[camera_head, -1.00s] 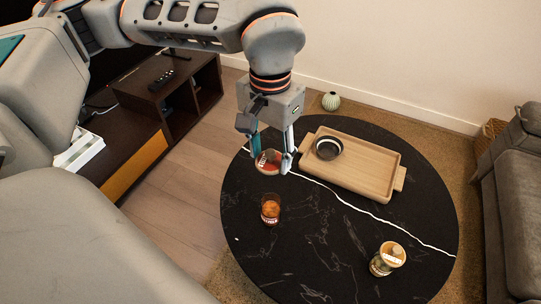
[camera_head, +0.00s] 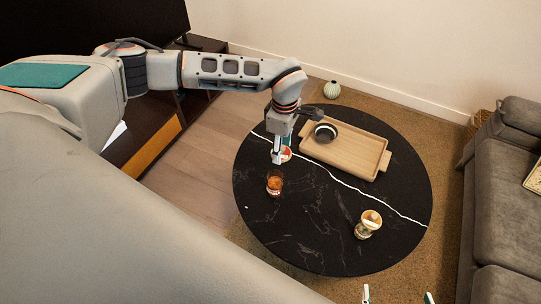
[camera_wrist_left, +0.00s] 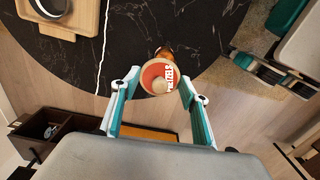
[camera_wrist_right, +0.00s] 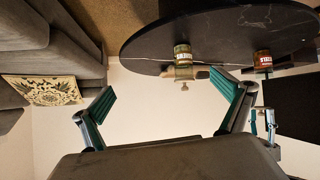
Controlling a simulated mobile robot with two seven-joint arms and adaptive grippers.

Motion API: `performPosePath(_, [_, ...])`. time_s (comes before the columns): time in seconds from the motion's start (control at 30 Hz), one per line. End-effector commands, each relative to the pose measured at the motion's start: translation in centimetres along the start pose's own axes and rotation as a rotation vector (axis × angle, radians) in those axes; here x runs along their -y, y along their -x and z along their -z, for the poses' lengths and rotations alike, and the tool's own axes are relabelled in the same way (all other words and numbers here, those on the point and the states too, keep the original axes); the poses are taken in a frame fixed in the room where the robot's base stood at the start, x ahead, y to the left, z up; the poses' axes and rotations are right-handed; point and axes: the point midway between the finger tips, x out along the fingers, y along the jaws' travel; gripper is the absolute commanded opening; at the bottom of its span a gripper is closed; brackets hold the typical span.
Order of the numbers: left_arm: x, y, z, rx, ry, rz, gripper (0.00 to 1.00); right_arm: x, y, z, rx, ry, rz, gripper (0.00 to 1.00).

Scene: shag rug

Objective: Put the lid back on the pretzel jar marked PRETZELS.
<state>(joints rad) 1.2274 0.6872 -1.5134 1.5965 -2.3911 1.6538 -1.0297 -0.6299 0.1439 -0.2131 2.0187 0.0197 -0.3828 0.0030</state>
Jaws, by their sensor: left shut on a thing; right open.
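My left gripper (camera_head: 281,152) is shut on a round red lid (camera_wrist_left: 154,71) with white lettering and a pale round part. It holds the lid beyond an amber jar with a red label (camera_head: 274,184), which shows no lid. In the left wrist view this jar (camera_wrist_left: 164,51) is partly hidden behind the lid. A second jar (camera_head: 368,228), with a green label and pale wooden lid, stands to the right. Both jars stand upright in the right wrist view's inverted picture, the amber one (camera_wrist_right: 263,62) at right. My right gripper (camera_head: 398,297) is open and empty at the bottom edge.
The round black table (camera_head: 310,235) has bare room at its front. A wooden tray (camera_head: 350,158) holding a dark bowl (camera_head: 326,132) lies at the back. A grey sofa (camera_head: 505,200) stands right, and a dark cabinet (camera_head: 145,135) left.

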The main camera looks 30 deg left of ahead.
Motion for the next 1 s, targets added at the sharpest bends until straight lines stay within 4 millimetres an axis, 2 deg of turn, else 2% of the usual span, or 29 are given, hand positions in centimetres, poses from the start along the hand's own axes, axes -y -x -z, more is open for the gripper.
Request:
performPosePath(0.03, [0.4, -0.5, 0.2, 0.001, 0.076, 0.001, 0.30, -0.1, 0.5, 0.5, 0.002, -0.002, -0.001, 1.00])
performPosePath(0.1, [0.9, -1.9, 0.6, 0.001, 0.167, 0.002, 0.30, -0.1, 0.7, 0.3, 0.010, -0.007, 0.000, 1.00])
performPosePath(0.3, [1.6, -4.1, 1.1, 0.003, 0.304, 0.002, 0.30, 0.1, 1.0, -0.2, 0.024, -0.013, 0.002, 1.00])
performPosePath(0.57, [1.8, -5.3, 1.2, 0.002, 0.318, 0.004, 0.30, 0.2, 0.7, -1.1, 0.030, -0.011, 0.003, 1.00])
performPosePath(0.83, [1.9, -7.7, 1.2, 0.001, 0.317, 0.008, 0.30, 0.3, 0.0, -2.8, 0.047, 0.003, 0.001, 1.00])
performPosePath(1.0, [1.9, -9.2, 1.2, 0.001, 0.317, 0.008, 0.30, -0.3, -0.5, -2.6, 0.035, 0.015, -0.012, 1.00])
